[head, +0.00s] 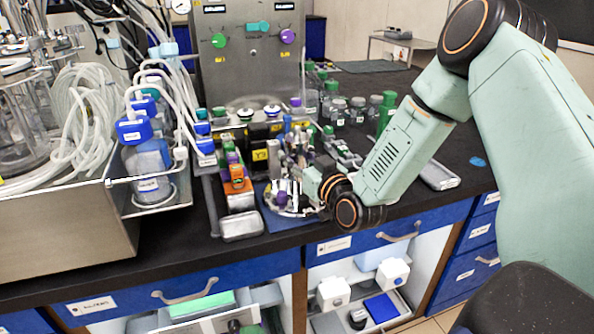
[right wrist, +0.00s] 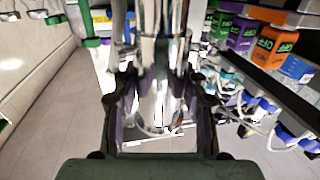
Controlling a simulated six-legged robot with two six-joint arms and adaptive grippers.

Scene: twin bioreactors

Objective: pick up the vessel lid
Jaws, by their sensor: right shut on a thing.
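The vessel lid (head: 288,210) is a round metal plate with a purple fitting and several metal posts and tubes. In the head view it is at the blue mat (head: 272,222), near the bench's front edge. My right gripper (head: 308,182) reaches it from the right and is shut on it. In the right wrist view shiny metal parts of the lid (right wrist: 158,70) stand between the fingers (right wrist: 160,105). The exact contact is partly hidden by the gripper, and I cannot tell whether the lid is clear of the mat. My left gripper is not in view.
A control tower (head: 248,60) stands behind. A metal tray (head: 75,225) with coiled tubing and a blue-capped bottle (head: 150,165) is at the left. Coloured boxes (head: 238,183) stand close left of the lid. Jars and green bottles (head: 385,112) stand behind. The bench right of my arm is mostly clear.

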